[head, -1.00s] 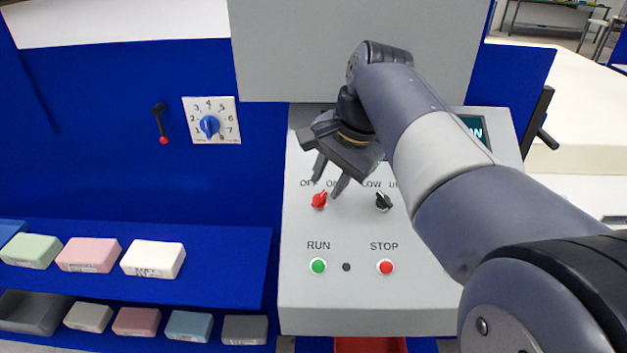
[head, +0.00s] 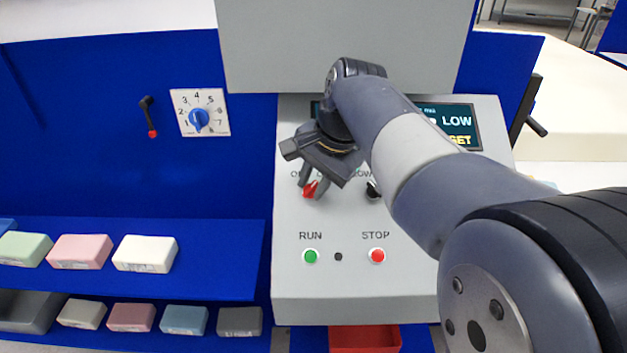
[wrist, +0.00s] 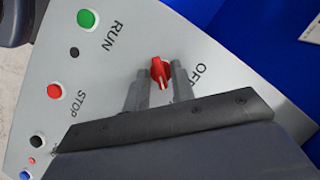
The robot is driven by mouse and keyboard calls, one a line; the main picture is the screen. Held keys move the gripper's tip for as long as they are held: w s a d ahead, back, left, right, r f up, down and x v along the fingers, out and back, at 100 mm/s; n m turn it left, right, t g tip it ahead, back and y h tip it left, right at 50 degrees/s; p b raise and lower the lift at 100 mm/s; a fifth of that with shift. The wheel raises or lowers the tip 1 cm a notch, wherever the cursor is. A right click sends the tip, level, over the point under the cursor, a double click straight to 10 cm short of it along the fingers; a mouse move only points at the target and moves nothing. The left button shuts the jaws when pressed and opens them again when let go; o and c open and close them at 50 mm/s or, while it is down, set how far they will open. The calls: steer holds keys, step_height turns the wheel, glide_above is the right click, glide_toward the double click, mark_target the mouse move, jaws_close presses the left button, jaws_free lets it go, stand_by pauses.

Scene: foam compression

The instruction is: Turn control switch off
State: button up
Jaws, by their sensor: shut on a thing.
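The red control switch (head: 311,188) sits on the sloped grey control panel (head: 300,290), below the OFF/ON lettering, which my gripper partly covers. My gripper (head: 312,186) is at the switch with its fingers shut on it, one on each side. In the wrist view the red knob (wrist: 161,70) shows between the two grey fingertips (wrist: 159,74), with a pale pointer line on it. The OFF label is beside it there; the ON label is hidden.
A black knob (head: 373,188) is just right of my gripper. A green RUN button (head: 311,256) and a red STOP button (head: 377,256) sit lower. A display (head: 460,122) is partly behind my arm. Foam blocks (head: 145,253) lie on blue shelves at left.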

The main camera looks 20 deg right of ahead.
steer(key=shift+r+n+p, duration=0.15)
steer(key=shift+n+p, duration=0.25)
steer(key=shift+w+a+r+n+g+h+p, duration=0.1)
steer(key=shift+n+g+h+p, duration=0.3)
steer(key=shift+n+p, duration=0.5)
steer(key=n+p, duration=0.1)
steer(key=n, duration=0.1)
steer(key=n+g+h+p, duration=0.1)
steer(key=n, duration=0.1)
steer(key=shift+w+a+h, duration=0.1)
steer(key=shift+a+h, duration=0.05)
steer(key=shift+h, duration=0.15)
steer(key=n+h+p, duration=0.2)
steer(key=n, duration=0.1)
steer(key=shift+a+n, duration=0.15)
steer(key=shift+n, duration=0.25)
steer(key=n, duration=0.2)
steer(key=n+h+p, duration=0.1)
steer(key=shift+a+n+h, duration=0.15)
steer(key=shift+n+h, duration=0.15)
steer(key=shift+n, duration=0.1)
steer(key=shift+f, duration=0.2)
steer(key=o, duration=0.7)
steer(key=shift+c, duration=0.2)
